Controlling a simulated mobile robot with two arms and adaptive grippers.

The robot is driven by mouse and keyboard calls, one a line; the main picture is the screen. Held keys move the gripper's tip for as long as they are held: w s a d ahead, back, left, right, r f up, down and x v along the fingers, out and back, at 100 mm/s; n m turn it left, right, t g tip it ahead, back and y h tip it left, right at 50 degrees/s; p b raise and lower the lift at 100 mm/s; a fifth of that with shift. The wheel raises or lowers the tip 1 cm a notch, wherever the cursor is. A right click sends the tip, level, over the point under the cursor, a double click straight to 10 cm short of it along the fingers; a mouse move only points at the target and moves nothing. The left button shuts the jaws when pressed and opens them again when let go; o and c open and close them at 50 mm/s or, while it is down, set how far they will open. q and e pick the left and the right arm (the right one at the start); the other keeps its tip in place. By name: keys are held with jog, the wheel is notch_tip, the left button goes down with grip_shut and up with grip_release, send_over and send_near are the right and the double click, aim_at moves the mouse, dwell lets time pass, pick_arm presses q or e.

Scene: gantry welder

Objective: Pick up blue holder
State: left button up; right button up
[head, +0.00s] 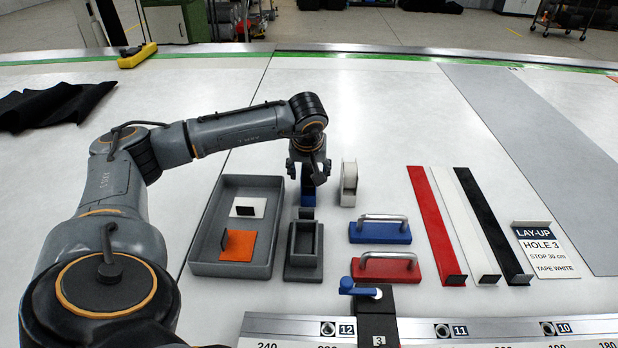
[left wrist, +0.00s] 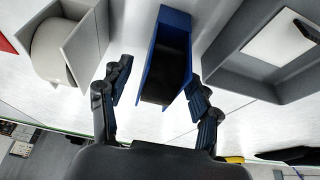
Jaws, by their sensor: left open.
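The blue holder (head: 308,197) stands on the white table, partly hidden beneath my left gripper (head: 308,172) in the head view. In the left wrist view the blue holder (left wrist: 154,65) is an open-topped box with a dark inside. It lies between the two spread fingers of my left gripper (left wrist: 160,82). The gripper is open, with a gap showing on both sides of the holder. My right gripper is not in view.
A white holder (head: 348,183) with a roll stands close right of the blue one. A grey tray (head: 196,250) with orange and white pieces is at left. A grey holder (head: 290,262) stands in front. Blue (head: 380,235) and red (head: 386,274) handled blocks are front right.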

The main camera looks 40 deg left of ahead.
pick_arm(q)
jog(key=shift+w+a+f, duration=0.1)
jog(key=shift+w+f, duration=0.05)
jog(key=shift+f, duration=0.4)
grip_shut()
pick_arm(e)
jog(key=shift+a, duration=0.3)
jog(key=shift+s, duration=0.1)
